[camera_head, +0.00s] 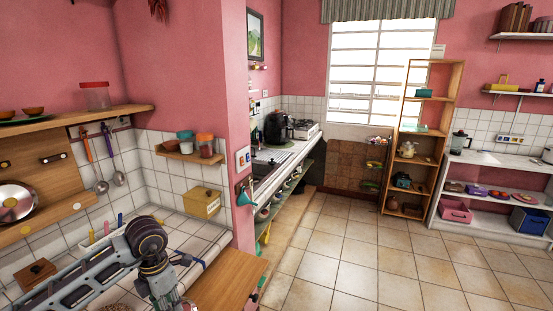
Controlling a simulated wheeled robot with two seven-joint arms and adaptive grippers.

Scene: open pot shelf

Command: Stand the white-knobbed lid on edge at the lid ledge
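My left arm comes in from the lower left and bends down over the tiled counter (205,232). Its gripper is below the picture or hidden, so its fingers do not show. My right gripper is not in view. No clearly white-knobbed lid can be made out.
A wooden shelf (130,109) with bowls and a red-lidded jar is above the rack. Ladles (119,178) hang beside it. A yellow box (201,202) stands at the back of the counter. A wooden box (35,274) is at the left. The tiled floor (345,255) is clear at the right.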

